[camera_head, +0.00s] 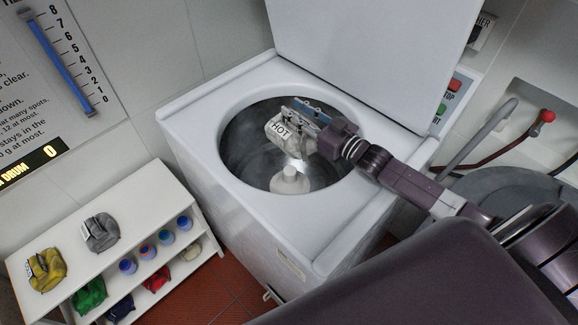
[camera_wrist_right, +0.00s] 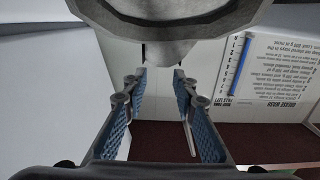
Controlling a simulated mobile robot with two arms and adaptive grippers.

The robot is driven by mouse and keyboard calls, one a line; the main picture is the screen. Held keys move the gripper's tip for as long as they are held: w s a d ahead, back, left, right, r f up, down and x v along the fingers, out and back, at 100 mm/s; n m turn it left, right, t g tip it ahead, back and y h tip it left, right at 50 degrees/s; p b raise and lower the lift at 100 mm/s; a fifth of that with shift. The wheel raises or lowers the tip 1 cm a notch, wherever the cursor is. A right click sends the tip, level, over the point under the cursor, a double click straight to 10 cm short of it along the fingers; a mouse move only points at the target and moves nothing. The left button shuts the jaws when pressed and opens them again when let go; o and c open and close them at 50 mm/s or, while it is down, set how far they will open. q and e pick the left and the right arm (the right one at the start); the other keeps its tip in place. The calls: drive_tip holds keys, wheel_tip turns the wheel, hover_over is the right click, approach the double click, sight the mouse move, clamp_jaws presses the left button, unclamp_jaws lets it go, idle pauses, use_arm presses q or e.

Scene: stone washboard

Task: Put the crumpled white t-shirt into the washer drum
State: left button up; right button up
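The crumpled white t-shirt (camera_head: 279,141), with a tag reading HOT, shows in the head view over the washer drum (camera_head: 243,150), just below my right gripper (camera_head: 302,112). In the right wrist view my right gripper (camera_wrist_right: 160,80) is open, its two blue-padded fingers apart with clear space between them. I cannot tell whether the shirt still touches the fingers. A large grey-white rounded shape fills the top of the wrist view, too close to identify surely. My left gripper is not in view.
The washer's lid (camera_head: 370,55) stands open behind the drum. A pale central post (camera_head: 290,181) rises inside the drum. A white shelf (camera_head: 75,250) at left holds other coloured garments and several small cups. A grey basin (camera_head: 485,185) and hoses are at right.

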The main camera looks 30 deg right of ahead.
drive_tip(key=shift+o, duration=1.3)
wheel_tip(320, 180, up, 10)
